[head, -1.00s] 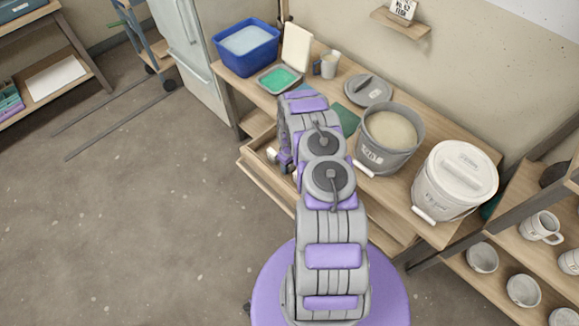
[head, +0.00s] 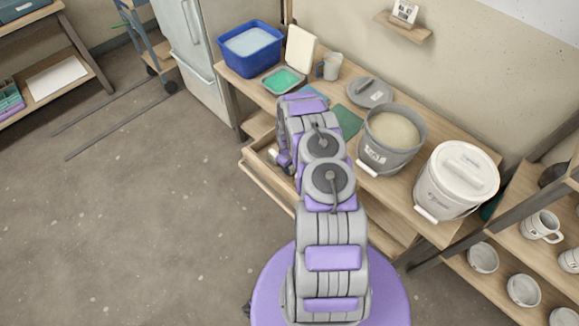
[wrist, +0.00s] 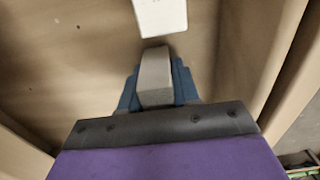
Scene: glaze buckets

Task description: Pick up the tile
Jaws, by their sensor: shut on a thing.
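A small white tile (wrist: 161,16) shows at the top of the wrist view, just beyond the tip of my gripper (wrist: 155,68). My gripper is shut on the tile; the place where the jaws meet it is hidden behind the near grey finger. The tile is over the inside of an open wooden drawer (wrist: 60,85). In the head view my gripper (head: 283,160) is low at the left of my arm, in the open drawer below the bench top. My arm covers much of the drawer there, and the tile cannot be made out clearly.
The bench top carries a blue tub (head: 249,47), a tray with green liquid (head: 283,80), a cup (head: 332,66), a lid (head: 370,91), an open glaze bucket (head: 388,140) and a lidded bucket (head: 456,181). The floor at left is mostly clear.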

